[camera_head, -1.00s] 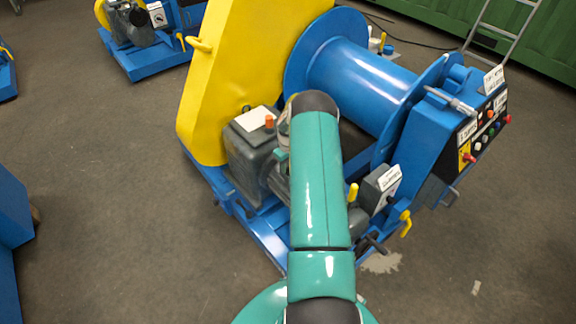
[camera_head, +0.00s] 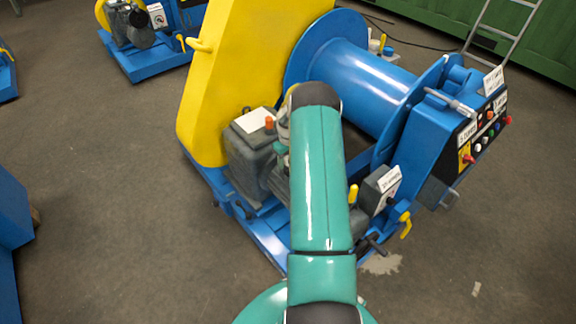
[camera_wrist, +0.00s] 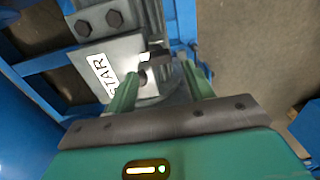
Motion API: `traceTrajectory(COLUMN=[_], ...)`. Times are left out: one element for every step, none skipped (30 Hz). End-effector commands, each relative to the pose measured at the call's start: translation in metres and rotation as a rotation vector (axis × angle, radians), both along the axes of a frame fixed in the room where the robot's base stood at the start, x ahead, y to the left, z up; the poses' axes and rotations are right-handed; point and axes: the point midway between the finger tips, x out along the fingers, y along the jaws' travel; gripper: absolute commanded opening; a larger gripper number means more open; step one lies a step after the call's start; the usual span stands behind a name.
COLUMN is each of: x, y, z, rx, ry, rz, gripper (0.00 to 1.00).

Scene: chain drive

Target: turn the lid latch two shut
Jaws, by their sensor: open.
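In the wrist view, my gripper (camera_wrist: 160,72) is open, its two green fingers apart. A small dark grey part (camera_wrist: 157,60) lies between and just beyond the fingertips, over a round grey housing (camera_wrist: 172,88). It may be a latch, but I cannot tell which one, nor whether the fingers touch it. A light grey plate (camera_wrist: 104,62) with a white label partly reading "TAR" lies left of the fingers. In the head view my teal arm hides the gripper and the spot where it works. The yellow guard (camera_head: 240,70) there carries a yellow handle (camera_head: 199,45).
The machine has a blue drum (camera_head: 360,75), a grey motor block (camera_head: 247,150) beside my arm, and a control panel (camera_head: 482,130) at right. A small grey box (camera_head: 378,190) and a yellow lever (camera_head: 405,222) stand right of my arm. Open floor (camera_head: 110,210) lies to the left.

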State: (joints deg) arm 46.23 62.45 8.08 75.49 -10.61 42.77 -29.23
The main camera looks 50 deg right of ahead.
Motion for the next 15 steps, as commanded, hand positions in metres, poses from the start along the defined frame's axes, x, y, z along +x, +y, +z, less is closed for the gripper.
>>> traceTrajectory(x=[0.001, 0.001, 0.001, 0.001, 0.001, 0.0, 0.001, 0.001, 0.0, 0.0, 0.0, 0.0, 0.0, 0.0, 0.0], y=[-0.001, -0.001, -0.001, -0.001, -0.001, -0.001, -0.001, -0.001, 0.0, 0.0, 0.0, 0.0, 0.0, 0.0, 0.0], z=[0.014, 0.021, 0.03, 0.036, 0.044, 0.052, 0.058, 0.064, 0.071, 0.076, 0.08, 0.085, 0.088, 0.09, 0.093], rx=[-0.003, -0.002, -0.002, -0.002, -0.002, -0.002, -0.003, -0.003, -0.002, -0.002, -0.001, -0.001, -0.001, 0.0, 0.0], ry=[-0.004, -0.003, -0.003, -0.003, -0.003, -0.002, -0.003, -0.003, -0.002, -0.002, -0.002, -0.001, -0.001, -0.001, 0.0], rz=[0.0, -0.001, -0.001, -0.001, -0.001, -0.001, -0.001, -0.001, -0.001, -0.001, -0.001, -0.001, -0.001, -0.001, -0.001], gripper=[0.53, 0.53, 0.53, 0.53, 0.53, 0.53, 0.53, 0.53, 0.53, 0.53, 0.53, 0.53, 0.53, 0.53, 0.53])
